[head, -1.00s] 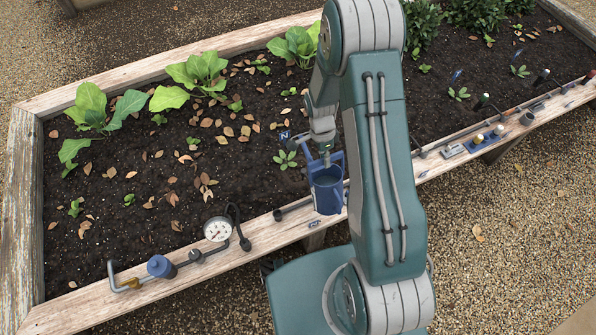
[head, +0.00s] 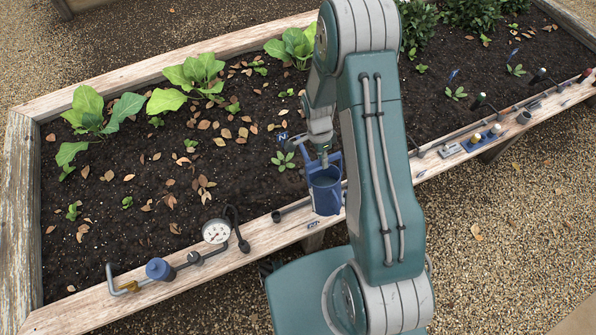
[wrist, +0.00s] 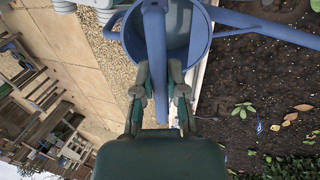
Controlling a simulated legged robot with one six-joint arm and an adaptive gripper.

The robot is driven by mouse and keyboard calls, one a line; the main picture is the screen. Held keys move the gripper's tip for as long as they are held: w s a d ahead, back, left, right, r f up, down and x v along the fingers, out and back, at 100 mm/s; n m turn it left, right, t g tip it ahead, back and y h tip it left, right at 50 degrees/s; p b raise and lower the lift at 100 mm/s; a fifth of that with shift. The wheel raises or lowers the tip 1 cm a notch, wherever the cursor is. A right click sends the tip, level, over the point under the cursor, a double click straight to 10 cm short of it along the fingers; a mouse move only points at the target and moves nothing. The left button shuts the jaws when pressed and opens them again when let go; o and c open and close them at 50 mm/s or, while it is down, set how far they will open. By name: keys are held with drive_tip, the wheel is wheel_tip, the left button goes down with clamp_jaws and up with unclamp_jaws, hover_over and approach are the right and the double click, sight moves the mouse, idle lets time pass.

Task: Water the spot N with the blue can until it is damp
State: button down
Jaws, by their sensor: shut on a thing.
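The blue can (head: 326,188) hangs in my gripper (head: 323,155) above the bed's front wooden edge. In the wrist view my gripper (wrist: 158,100) is shut on the handle of the blue can (wrist: 195,40), and the can's long spout runs off to the right. The can looks about upright in the head view. The spot N is marked by a small blue tag (head: 282,136) with a letter N, in the soil just behind and left of the can, beside a small green seedling (head: 283,160). I cannot tell whether the soil there is damp.
A pressure gauge (head: 215,231), a blue knob (head: 160,269) and pipes sit on the front plank (head: 100,309). Leafy plants (head: 100,122) grow at the left and back. More bottles and fittings line the edge at right.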

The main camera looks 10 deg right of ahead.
drive_tip(key=shift+w, duration=0.15)
drive_tip(key=shift+w+a+f+g, duration=0.1)
drive_tip(key=shift+w+a+g, duration=0.1)
drive_tip(key=shift+w+g, duration=0.55)
drive_tip(key=shift+s, duration=0.1)
idle(2.2)
drive_tip(key=shift+w+a+f+g+h, duration=0.1)
drive_tip(key=shift+w+f+g+h, duration=0.1)
drive_tip(key=shift+w+g, duration=0.25)
drive_tip(key=shift+w+a+f+g+h, duration=0.1)
drive_tip(key=shift+w+f+g+h, duration=0.1)
drive_tip(key=shift+w+g, duration=0.15)
drive_tip(key=shift+w, duration=0.1)
drive_tip(key=shift+r, duration=0.1)
idle(0.4)
